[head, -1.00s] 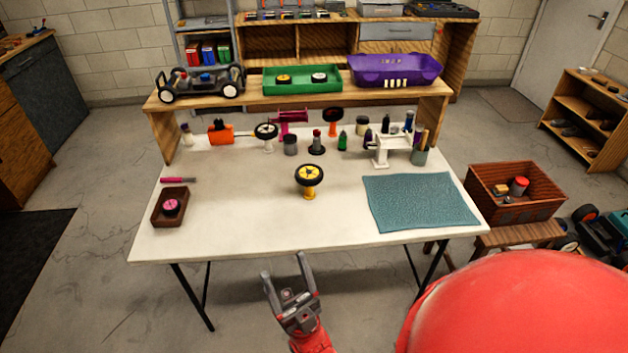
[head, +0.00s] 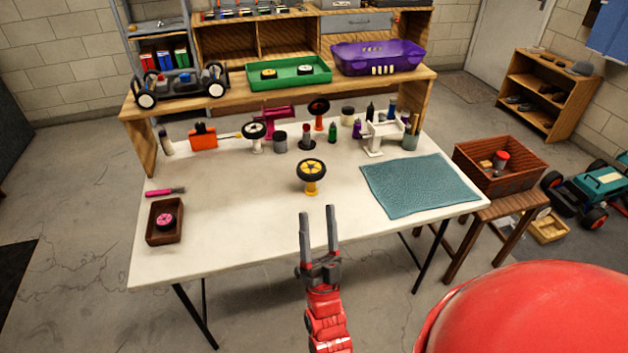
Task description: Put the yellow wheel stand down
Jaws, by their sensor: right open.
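The yellow wheel stand (head: 312,188) stands upright on the white table (head: 240,225), near its middle. A black wheel with a yellow hub (head: 311,170) sits on top of it. My right gripper (head: 318,235) is open and empty, at the table's front edge in the picture, below and apart from the stand. My left gripper does not show.
A teal mat (head: 420,186) lies to the right and a brown tray (head: 164,222) with a pink wheel to the left. Other stands and bottles line the table's back below the wooden shelf (head: 280,96). The table around the yellow stand is clear.

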